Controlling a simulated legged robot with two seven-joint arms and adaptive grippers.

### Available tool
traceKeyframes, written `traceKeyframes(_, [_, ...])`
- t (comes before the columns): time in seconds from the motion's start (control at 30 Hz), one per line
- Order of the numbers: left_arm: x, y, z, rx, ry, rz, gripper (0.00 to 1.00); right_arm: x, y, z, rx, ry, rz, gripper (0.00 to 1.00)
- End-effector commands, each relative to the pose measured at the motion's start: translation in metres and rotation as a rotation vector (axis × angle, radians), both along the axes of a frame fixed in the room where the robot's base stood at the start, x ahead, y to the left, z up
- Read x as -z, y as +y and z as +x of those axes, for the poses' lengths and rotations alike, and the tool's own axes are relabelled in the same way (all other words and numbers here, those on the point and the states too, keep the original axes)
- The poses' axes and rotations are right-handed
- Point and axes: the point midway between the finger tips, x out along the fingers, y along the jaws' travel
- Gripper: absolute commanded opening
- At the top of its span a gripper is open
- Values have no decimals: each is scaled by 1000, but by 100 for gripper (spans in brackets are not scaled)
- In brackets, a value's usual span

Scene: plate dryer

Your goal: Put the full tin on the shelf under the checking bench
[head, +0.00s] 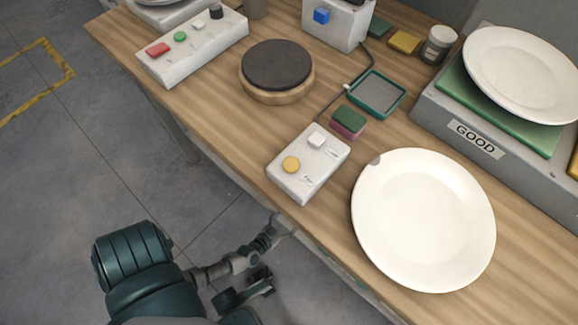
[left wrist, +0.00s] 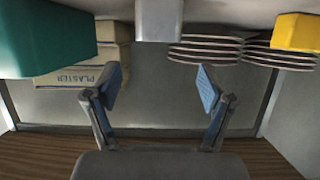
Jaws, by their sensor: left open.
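My left gripper (head: 275,258) is beside and below the front edge of the bench in the head view. In the left wrist view it (left wrist: 153,92) is open, with blue pads and nothing between the fingers. That view is upside down and looks into the space under the bench, with the pale shelf (left wrist: 222,9) along its top. I cannot tell for sure which thing is the full tin. A teal container (left wrist: 45,38) stands on the shelf at the picture's left, partly cut off. My right gripper is out of view.
A cardboard plaster box (left wrist: 75,74), a pale block (left wrist: 158,18), stacked plates (left wrist: 207,47) and a yellow thing (left wrist: 297,32) are on the shelf.

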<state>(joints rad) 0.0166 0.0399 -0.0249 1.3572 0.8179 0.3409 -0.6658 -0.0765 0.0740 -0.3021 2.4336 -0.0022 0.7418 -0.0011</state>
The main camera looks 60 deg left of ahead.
Motion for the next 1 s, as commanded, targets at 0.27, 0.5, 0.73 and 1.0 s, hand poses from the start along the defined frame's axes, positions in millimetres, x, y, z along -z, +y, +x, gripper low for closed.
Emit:
traceKeyframes(0.27, [-15,-9,-34,0,0,-1,82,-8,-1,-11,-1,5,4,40])
traceKeyframes(0.5, [-14,-10,-38,-1,2,-2,82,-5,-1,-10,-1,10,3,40])
traceKeyframes(0.73, [-14,-9,-38,0,2,-1,82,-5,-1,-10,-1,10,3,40])
traceKeyframes(1.0, [-14,-9,-38,0,2,-1,82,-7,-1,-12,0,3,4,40])
